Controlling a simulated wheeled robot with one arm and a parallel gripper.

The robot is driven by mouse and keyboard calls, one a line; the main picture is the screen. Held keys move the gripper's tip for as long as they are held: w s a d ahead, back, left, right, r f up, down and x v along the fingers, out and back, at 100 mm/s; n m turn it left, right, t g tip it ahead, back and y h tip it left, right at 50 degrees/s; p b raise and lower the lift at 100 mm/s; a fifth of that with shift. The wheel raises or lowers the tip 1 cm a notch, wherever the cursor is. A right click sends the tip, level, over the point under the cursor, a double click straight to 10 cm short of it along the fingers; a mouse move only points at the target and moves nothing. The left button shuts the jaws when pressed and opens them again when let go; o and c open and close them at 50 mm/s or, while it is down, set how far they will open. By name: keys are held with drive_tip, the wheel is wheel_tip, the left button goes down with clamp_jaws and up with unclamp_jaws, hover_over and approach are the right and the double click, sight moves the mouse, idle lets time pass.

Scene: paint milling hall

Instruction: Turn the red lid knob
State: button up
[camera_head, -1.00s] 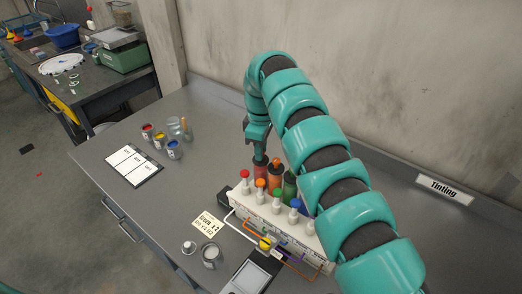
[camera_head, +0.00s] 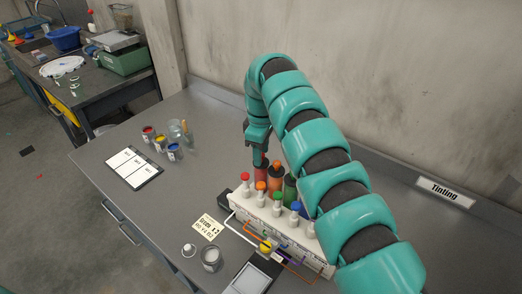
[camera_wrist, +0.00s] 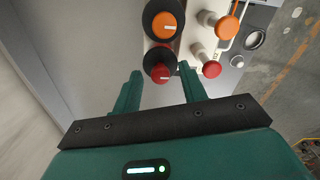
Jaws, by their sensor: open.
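The red lid knob (camera_wrist: 161,73) sits on a dark round collar in the wrist view, with a white mark on its face. My gripper (camera_wrist: 160,71) is open, with one finger to each side of the knob in the picture. I cannot tell whether the fingertips are down at the knob's height or still above it. In the head view my gripper (camera_head: 256,150) points down at the red canister (camera_head: 261,173) at the left end of the back row; the knob there is largely hidden.
An orange knob (camera_wrist: 165,27) stands beside the red one. A red-capped bottle (camera_wrist: 211,69) and an orange-capped bottle (camera_wrist: 227,26) stand close to the right finger. In the head view, paint jars (camera_head: 174,152) and a chart (camera_head: 134,168) lie left on the bench; the wall is behind.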

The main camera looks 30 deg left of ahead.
drive_tip(key=shift+r, duration=0.55)
wheel_tip(320, 180, up, 16)
drive_tip(key=p, duration=1.3)
drive_tip(key=shift+r, duration=0.15)
